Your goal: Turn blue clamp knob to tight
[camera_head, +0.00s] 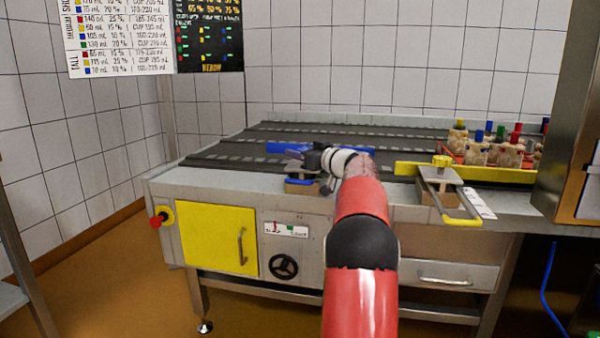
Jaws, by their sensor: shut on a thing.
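The blue clamp stands at the front edge of the conveyor table; its grey top plate (300,185) and a blue part below it show. A blue guide bar (262,148) runs behind it. My arm reaches in from the lower right, and my gripper (298,163) is over the clamp, shut on the blue clamp knob. The gripper hides nearly all of the knob, so its turn angle cannot be read.
To the right is a similar clamp with a yellow knob (441,161), a yellow bar and a yellow-ended handle (462,221). Several moulds with coloured tops (490,148) stand behind it. A steel cabinet (578,130) bounds the right. The conveyor surface (225,160) at left is clear.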

